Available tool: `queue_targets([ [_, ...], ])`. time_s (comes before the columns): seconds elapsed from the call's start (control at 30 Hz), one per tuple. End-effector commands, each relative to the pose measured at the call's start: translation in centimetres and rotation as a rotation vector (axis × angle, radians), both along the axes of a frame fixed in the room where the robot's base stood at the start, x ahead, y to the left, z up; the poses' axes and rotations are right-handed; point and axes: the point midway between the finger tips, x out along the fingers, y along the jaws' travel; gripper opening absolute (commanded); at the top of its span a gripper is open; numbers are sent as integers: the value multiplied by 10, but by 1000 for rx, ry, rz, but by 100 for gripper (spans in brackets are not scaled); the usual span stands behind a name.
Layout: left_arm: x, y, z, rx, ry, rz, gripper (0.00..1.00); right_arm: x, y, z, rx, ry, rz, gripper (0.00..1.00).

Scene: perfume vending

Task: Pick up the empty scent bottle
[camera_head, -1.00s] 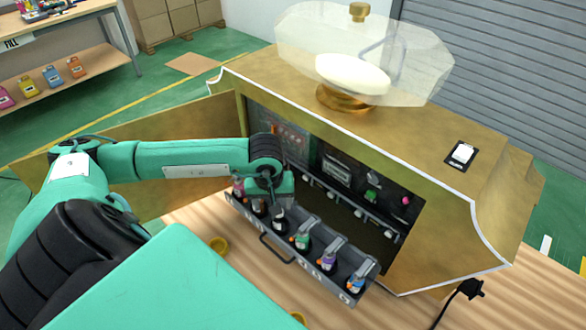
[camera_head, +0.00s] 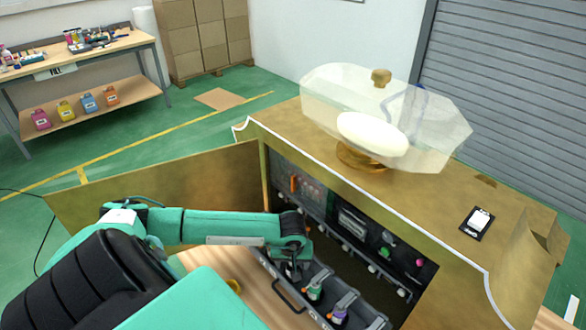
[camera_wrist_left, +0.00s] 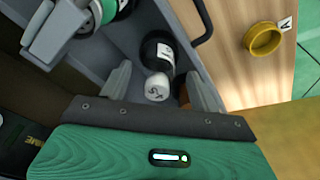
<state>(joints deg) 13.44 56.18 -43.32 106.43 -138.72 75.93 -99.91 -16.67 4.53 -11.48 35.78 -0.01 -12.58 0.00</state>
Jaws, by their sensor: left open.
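A scent bottle (camera_wrist_left: 158,48) with a black body, a white label and a pale marked cap stands in the grey drawer (camera_wrist_left: 98,47) in the left wrist view. I cannot tell whether it is empty. My left gripper (camera_wrist_left: 161,88) is open, with one finger on each side of the bottle's cap. In the head view my left gripper (camera_head: 291,270) is down at the pulled-out drawer and hides much of that bottle. Other bottles, one green-topped (camera_head: 315,290) and one purple-topped (camera_head: 339,308), stand in the drawer to its right. My right gripper is not in view.
The drawer comes out of a gold cabinet (camera_head: 455,270) with a clear dome (camera_head: 440,125) on top. Its open door (camera_head: 160,178) stands at left. A drawer handle (camera_wrist_left: 203,22) and a yellow ring (camera_wrist_left: 263,40) on the wooden table lie close to the gripper.

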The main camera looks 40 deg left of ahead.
Motion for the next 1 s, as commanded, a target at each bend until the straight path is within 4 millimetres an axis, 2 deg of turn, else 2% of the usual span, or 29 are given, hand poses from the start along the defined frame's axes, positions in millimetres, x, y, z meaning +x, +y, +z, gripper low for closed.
queue_targets([
  [0.03,2,-2,-2,-4,2,3,63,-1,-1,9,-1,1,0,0],
  [0.23,4,1,-24,-1,2,2,63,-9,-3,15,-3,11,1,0],
  [0.53,5,2,-29,0,0,0,63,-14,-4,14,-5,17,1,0],
  [0.57,5,2,-29,0,0,0,59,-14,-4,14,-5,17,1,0],
  [0.8,5,2,-29,0,0,0,12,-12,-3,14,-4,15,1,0],
  [1.0,5,2,-29,-1,-1,0,12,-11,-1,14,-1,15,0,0],
])
